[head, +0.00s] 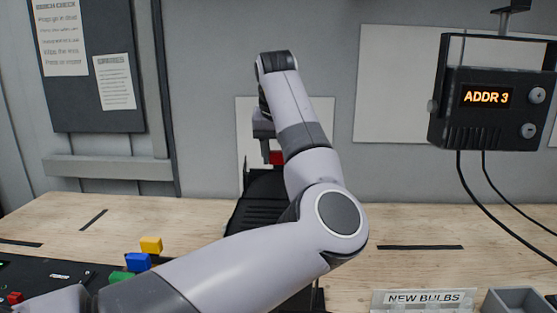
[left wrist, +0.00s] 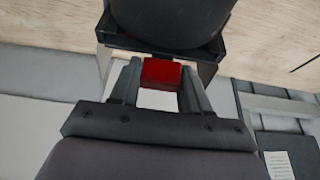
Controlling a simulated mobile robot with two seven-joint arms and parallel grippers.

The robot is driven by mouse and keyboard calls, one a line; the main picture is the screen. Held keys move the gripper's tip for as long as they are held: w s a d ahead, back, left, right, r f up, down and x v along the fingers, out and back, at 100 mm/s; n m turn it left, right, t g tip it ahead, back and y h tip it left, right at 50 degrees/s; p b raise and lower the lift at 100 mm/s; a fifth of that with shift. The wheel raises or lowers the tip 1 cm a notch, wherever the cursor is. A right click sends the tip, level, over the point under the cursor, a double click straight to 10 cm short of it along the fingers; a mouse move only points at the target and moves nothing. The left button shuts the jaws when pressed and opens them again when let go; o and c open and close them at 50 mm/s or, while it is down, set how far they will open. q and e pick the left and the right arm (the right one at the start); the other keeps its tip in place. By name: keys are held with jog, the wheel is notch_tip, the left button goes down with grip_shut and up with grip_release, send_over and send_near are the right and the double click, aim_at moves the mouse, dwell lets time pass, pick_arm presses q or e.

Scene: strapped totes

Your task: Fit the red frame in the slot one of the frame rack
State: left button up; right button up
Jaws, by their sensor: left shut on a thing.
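My left gripper (head: 266,148) is at the middle of the head view, partly hidden by my own arm. In the left wrist view its two fingers (left wrist: 160,84) are closed on a red block-like part (left wrist: 161,71), taken to be the red frame. The red part (head: 277,157) also shows in the head view, just above a black ribbed thing (head: 262,205). In the left wrist view a dark rounded body with a bracket (left wrist: 168,25) lies just beyond the red part. I cannot tell whether they touch. No slot marked one is readable. My right gripper is not in view.
Yellow (head: 151,245), blue (head: 138,262) and small red (head: 15,297) blocks are on a black panel at the left. A control box reading ADDR 3 (head: 487,97) is at the right, with hanging cables. A grey bin (head: 520,300) stands near the NEW BULBS label (head: 424,299).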

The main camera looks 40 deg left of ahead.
pick_arm(q)
notch_tip(320, 180, up, 13)
jog(key=shift+r, duration=0.2)
dwell(1.6)
dwell(0.4)
